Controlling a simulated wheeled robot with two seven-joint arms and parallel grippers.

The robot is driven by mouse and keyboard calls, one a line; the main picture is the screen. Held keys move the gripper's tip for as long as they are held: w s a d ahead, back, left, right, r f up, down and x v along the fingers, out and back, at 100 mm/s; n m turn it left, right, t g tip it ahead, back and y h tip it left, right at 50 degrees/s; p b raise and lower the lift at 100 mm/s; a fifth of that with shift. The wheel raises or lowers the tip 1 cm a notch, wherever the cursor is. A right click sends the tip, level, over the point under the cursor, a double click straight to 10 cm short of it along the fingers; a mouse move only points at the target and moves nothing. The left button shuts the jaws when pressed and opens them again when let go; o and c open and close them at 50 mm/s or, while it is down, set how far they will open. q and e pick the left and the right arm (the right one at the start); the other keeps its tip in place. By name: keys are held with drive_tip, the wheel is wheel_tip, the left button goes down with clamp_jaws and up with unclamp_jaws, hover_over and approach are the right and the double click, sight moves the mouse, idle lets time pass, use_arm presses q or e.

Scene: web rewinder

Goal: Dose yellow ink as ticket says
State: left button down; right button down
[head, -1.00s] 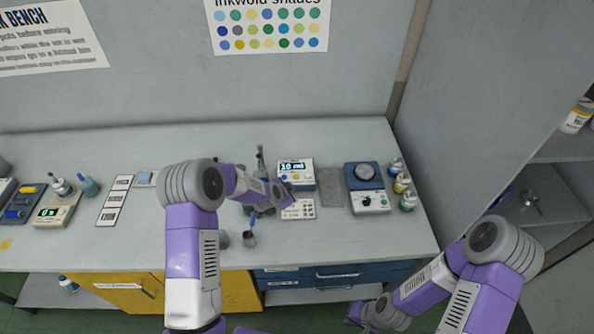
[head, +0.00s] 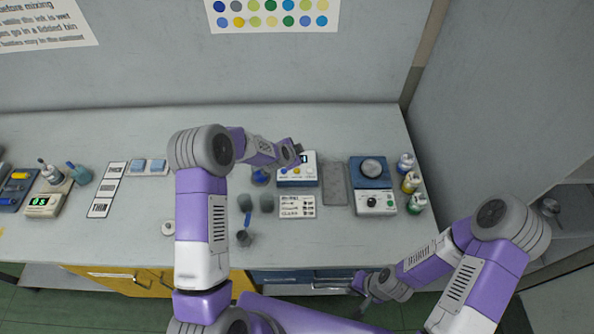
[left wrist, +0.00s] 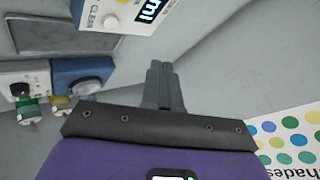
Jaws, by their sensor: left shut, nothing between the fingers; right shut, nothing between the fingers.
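A white and blue dosing unit (head: 297,180) with a display stands mid-bench. My left gripper (head: 299,148) is over its back right part and hides some of the display. In the left wrist view the shut, empty left fingers (left wrist: 162,85) are beside the unit (left wrist: 115,17), whose display shows "ml" and whose panel reads CLEAR. A yellow-labelled bottle (head: 410,183) stands at the bench's right, between a blue one (head: 405,163) and a green one (head: 417,203). My right gripper (head: 360,283) is shut, low by the bench front.
A blue device with a round plate (head: 373,182) stands left of the bottles, beside a grey mat (head: 334,184). Grey cups (head: 267,203) stand left of the card. A scale (head: 45,204) is at far left.

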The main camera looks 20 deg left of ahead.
use_arm(q)
drive_tip(key=b, duration=0.4)
hover_over(296, 172)
wheel_tip(296, 172, down, 7)
drive_tip(key=shift+s+f, duration=0.1)
drive_tip(key=shift+f+b, duration=0.5)
drive_tip(key=shift+b, duration=0.25)
drive_tip(key=shift+d, duration=0.1)
idle(1.0)
drive_tip(key=shift+f+b, duration=0.4)
drive_tip(key=shift+b, duration=0.1)
drive_tip(key=shift+f+b, duration=0.4)
drive_tip(key=shift+b, duration=0.1)
idle(0.4)
idle(0.4)
drive_tip(key=shift+r+p, duration=0.45)
drive_tip(key=shift+r, duration=0.35)
drive_tip(key=shift+r+p, duration=1.5)
drive_tip(key=shift+r, duration=1.05)
